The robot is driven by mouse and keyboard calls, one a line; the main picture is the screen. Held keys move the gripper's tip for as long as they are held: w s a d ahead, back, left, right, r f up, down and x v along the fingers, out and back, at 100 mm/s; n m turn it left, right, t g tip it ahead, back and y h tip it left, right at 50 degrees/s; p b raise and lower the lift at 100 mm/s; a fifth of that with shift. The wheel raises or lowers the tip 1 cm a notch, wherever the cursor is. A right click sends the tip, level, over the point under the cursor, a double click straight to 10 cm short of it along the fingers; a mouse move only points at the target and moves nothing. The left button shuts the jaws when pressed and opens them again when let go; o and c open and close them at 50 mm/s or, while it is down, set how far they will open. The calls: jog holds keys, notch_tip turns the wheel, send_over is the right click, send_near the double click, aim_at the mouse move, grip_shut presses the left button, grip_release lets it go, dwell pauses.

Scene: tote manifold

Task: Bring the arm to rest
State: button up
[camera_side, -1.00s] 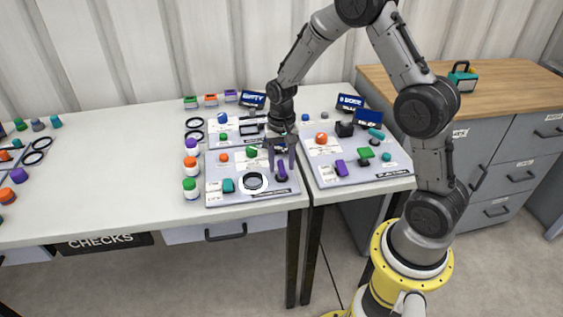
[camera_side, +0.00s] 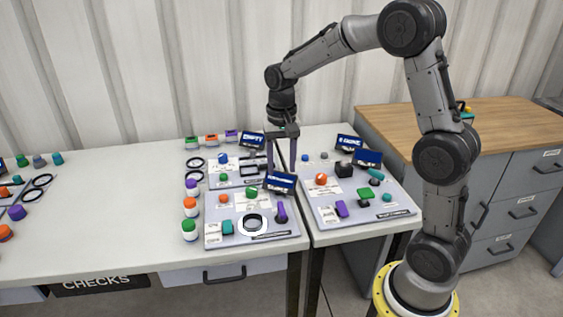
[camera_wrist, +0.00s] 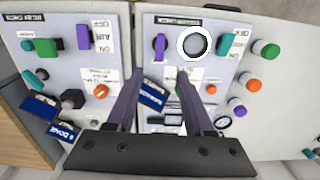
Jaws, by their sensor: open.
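My gripper (camera_side: 283,152) is open and empty. It points down and hangs above the grey control panels, apart from them. In the wrist view its two fingers (camera_wrist: 165,88) are spread, with a blue display sign (camera_wrist: 152,95) seen between and below them. The front left panel (camera_side: 215,241) carries a white ring gauge (camera_side: 252,223), a purple knob (camera_side: 281,213), a teal switch (camera_side: 227,227) and a green knob (camera_side: 252,193). My arm arches up from its yellow base on the right.
The right panel (camera_side: 350,222) has several knobs and raised blue signs. Capped bottles (camera_side: 190,206) stand left of the front panel. A wooden-topped cabinet (camera_side: 495,112) is behind my arm. The air above the white table (camera_side: 110,220) is free.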

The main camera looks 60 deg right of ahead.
jog(key=shift+a+r, duration=0.1)
jog(key=shift+r, duration=0.15)
jog(key=s+a+r+n+t, duration=0.2)
jog(key=s+a+r+t, duration=0.3)
jog(key=s+r, duration=0.55)
jog(key=s+a+f+n, duration=0.1)
jog(key=s+n, duration=0.2)
jog(key=s, duration=0.3)
jog(key=s+a+f+n, duration=0.1)
jog(key=s+a+n, duration=0.1)
jog(key=s+n, duration=0.2)
jog(key=shift+s+a+f+t, duration=0.25)
jog(key=shift+s+t, duration=0.05)
jog(key=shift+s, duration=0.6)
